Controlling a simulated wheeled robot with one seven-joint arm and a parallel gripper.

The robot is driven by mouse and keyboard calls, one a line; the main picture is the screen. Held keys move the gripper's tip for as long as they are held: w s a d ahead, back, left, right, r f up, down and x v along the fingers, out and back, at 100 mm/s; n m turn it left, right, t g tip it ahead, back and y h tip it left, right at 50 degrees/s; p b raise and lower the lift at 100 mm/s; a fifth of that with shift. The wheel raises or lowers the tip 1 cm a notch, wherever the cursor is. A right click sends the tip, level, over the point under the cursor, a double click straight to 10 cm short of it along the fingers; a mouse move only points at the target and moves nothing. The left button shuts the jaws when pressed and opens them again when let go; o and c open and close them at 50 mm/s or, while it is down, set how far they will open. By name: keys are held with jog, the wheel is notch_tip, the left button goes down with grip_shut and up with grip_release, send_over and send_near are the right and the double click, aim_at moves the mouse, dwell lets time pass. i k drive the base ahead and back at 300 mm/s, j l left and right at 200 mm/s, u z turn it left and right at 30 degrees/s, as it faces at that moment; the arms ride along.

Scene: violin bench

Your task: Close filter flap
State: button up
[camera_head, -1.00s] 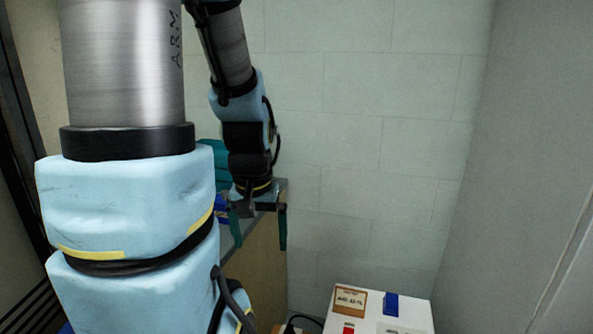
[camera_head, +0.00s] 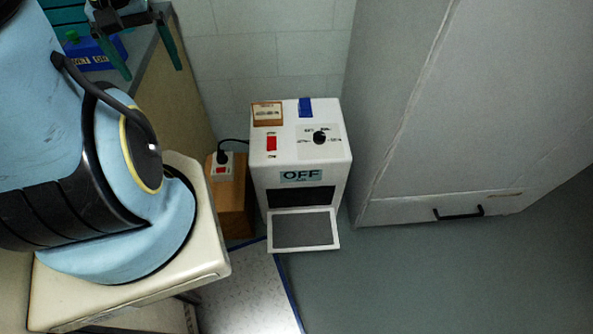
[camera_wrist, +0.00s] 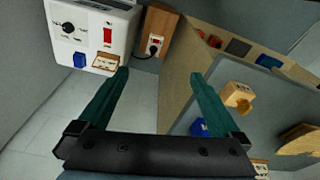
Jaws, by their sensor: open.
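The filter flap (camera_head: 303,229) is a pale-framed panel with a grey middle, at the lower front of a white machine (camera_head: 271,187). It is open, sticking out below a dark opening (camera_head: 300,196). The machine's top also shows in the wrist view (camera_wrist: 90,30), but the flap is hidden there. My gripper (camera_head: 152,73) is open and empty, with two dark green fingers. It is over the bench edge, up and left of the machine and apart from the flap. The wrist view shows both fingers (camera_wrist: 160,74) with nothing between them.
The machine has an "OFF" display (camera_head: 301,175), a red switch (camera_head: 271,142), a black knob (camera_head: 320,137) and a blue piece (camera_head: 305,107). A wooden block with a plugged socket (camera_head: 222,168) stands left. A grey cabinet (camera_head: 430,205) stands right. Floor (camera_head: 400,280) is clear in front.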

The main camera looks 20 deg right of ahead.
aim_at(315, 229)
jog(key=k+j+u, duration=0.1)
jog(key=k+j, duration=0.7)
jog(key=k, duration=0.1)
